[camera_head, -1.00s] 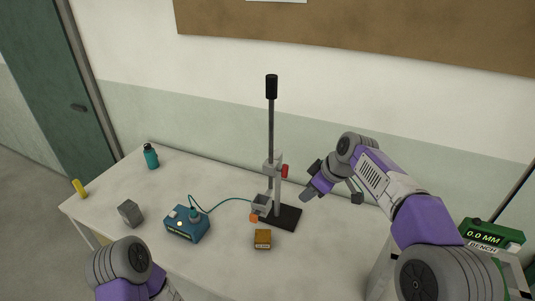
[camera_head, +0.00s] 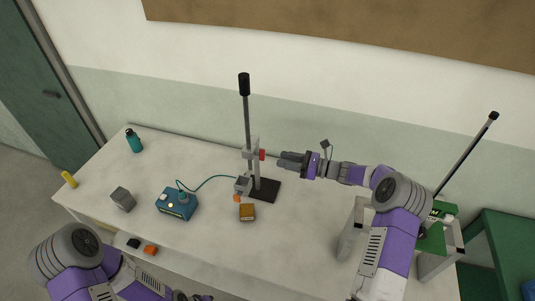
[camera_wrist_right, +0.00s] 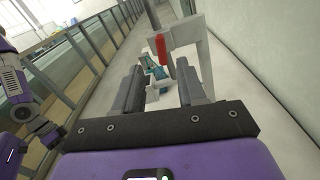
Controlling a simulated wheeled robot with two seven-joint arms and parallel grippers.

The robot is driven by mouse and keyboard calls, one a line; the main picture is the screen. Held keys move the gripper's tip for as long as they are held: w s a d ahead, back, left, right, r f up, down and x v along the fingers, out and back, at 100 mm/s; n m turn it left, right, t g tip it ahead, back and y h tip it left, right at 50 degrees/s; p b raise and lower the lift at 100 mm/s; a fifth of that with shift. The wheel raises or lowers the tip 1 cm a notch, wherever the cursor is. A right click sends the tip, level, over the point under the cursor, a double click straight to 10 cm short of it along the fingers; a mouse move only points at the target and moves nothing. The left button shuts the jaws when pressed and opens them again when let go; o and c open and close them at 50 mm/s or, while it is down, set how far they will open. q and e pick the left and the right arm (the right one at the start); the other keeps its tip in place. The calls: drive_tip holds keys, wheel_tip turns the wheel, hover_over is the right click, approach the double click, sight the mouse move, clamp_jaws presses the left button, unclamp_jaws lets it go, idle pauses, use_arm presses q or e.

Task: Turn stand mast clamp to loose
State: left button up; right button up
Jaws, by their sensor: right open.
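The stand has a black base (camera_head: 264,190) and an upright grey mast (camera_head: 246,118) with a black top. A grey clamp block (camera_head: 250,154) sits on the mast with a red handle (camera_head: 262,155) on its right side. My right gripper (camera_head: 283,161) is level with the red handle, just right of it and apart from it, open and empty. In the right wrist view the red handle (camera_wrist_right: 161,47) shows beyond the two open fingers (camera_wrist_right: 163,88). My left arm is at the lower left; its gripper is mostly cut off at the bottom edge (camera_head: 190,296), its jaws unclear.
A blue box (camera_head: 177,204) with a cable to the stand, a grey cube (camera_head: 122,199), an orange-brown block (camera_head: 247,213), a teal bottle (camera_head: 134,141) and a yellow item (camera_head: 69,180) are on the white table (camera_head: 200,158). The table right of the stand base is clear.

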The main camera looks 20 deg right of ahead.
sight(260, 154)
drive_tip(key=p+x, duration=0.1)
drive_tip(key=x, duration=0.6)
drive_tip(key=shift+w+p, duration=0.2)
drive_tip(key=shift+p, duration=0.1)
drive_tip(key=shift+a, duration=0.1)
clamp_jaws()
